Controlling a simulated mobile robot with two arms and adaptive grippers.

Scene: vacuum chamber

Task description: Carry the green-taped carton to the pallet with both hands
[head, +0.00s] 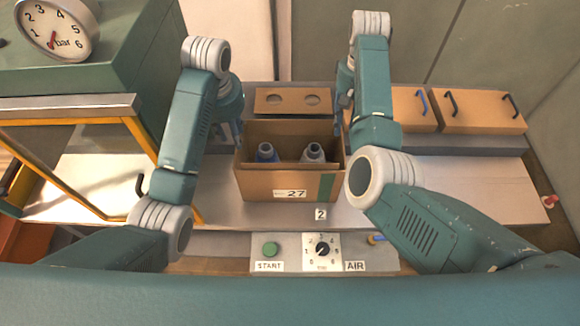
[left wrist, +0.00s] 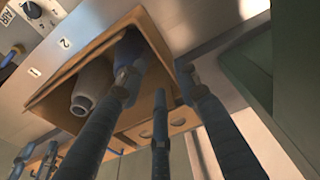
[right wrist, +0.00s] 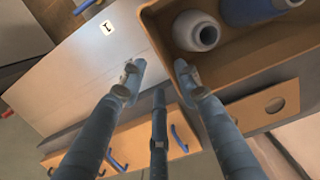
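The carton (head: 262,186) is an open brown box with a label reading 27 and a green tape strip on its front right. It stands on the grey bench with a blue bottle (head: 267,153) and a grey bottle (head: 313,153) inside. My left gripper (left wrist: 157,76) is open at one side wall of the carton, which also shows in the left wrist view (left wrist: 62,88). My right gripper (right wrist: 156,74) is open at the opposite wall, seen in the right wrist view (right wrist: 165,38). Whether the fingers touch the walls is unclear. My arms mostly hide both grippers in the head view. No pallet is identifiable.
A brown panel with two holes (head: 293,101) is behind the carton. Brown boxes with blue and black handles (head: 482,111) are at right. A yellow-framed door (head: 140,150) and gauge (head: 58,30) are at left. A control panel (head: 322,252) is in front.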

